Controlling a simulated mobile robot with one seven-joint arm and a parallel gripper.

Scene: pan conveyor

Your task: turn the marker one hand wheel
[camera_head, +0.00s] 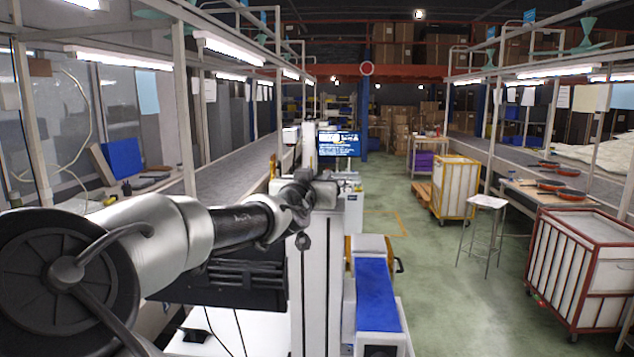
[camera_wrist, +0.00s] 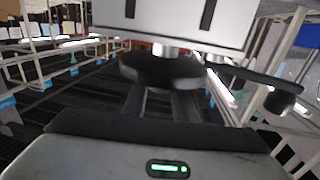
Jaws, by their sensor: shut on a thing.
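The hand wheel is a black disc (camera_wrist: 160,71) in the wrist view, under a white machine body (camera_wrist: 175,22) on a short metal shaft. A dark crank arm runs right from it to a round knob (camera_wrist: 280,101). My gripper (camera_wrist: 162,95) reaches up to the disc from below, and its two dark fingers are shut on the wheel; their tips are partly hidden by the disc. In the head view my arm reaches in from the left, and my gripper (camera_head: 300,192) is at the top of a white column (camera_head: 325,280). The wheel is hard to make out there.
A lit screen (camera_head: 338,144) stands behind my gripper. A blue-topped unit (camera_head: 375,295) is just right of the column. Right are a stool (camera_head: 487,202), a red-framed cart (camera_head: 583,265) and a bench with pans (camera_head: 562,171). Green floor (camera_head: 440,285) between is clear.

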